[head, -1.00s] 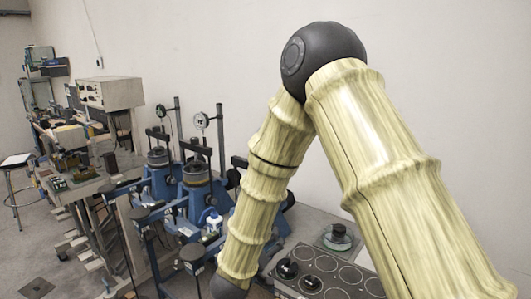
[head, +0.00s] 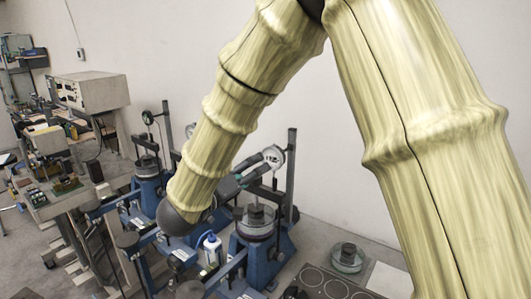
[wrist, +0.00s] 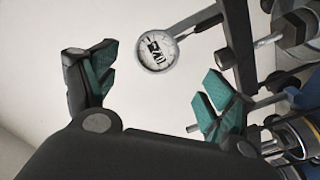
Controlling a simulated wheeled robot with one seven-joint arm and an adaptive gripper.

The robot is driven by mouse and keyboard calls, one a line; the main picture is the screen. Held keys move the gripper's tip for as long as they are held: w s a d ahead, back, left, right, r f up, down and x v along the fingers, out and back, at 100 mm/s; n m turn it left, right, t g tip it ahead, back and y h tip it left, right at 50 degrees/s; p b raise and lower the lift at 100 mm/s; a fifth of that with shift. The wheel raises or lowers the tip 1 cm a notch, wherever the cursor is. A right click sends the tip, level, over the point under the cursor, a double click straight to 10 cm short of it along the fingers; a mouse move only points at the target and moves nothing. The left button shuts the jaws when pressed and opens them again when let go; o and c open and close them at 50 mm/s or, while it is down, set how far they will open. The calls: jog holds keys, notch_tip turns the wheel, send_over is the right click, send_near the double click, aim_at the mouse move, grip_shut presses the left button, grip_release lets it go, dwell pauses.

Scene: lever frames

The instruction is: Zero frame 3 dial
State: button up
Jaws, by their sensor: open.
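A round white dial gauge (head: 274,156) sits on a post of the nearest blue lever frame (head: 262,255), right of my arm in the head view. I see no frame number. My gripper (head: 258,168) is partly hidden behind my arm, close to the left of this dial. In the wrist view, the dial (wrist: 157,50) faces the camera on a dark bracket. It appears in the gap between the teal-padded fingers of my gripper (wrist: 160,70), toward their tips. The fingers are apart and empty. I cannot tell whether either touches the dial.
Another lever frame with a dial (head: 148,117) stands farther left. A white bottle (head: 212,250) stands between the frames. A weight on a round dish (head: 347,257) and a tray with circular recesses (head: 325,284) lie at the right. The wall is behind.

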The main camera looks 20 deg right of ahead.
aim_at(271, 159)
jog(key=p+x, duration=0.1)
jog(key=x, duration=0.2)
jog(key=p+x, duration=0.3)
jog(key=x, duration=0.2)
jog(key=shift+w+d+r, duration=0.15)
jog(key=shift+d+r, duration=0.1)
jog(key=shift+d+r+p, duration=0.1)
jog(key=shift+d+p, duration=0.3)
jog(key=shift+p, duration=0.05)
jog(key=shift+w+f, duration=0.25)
jog(key=shift+w, duration=0.15)
jog(key=shift+s, duration=0.1)
jog(key=shift+s+d+r, duration=0.1)
jog(key=c, duration=1.1)
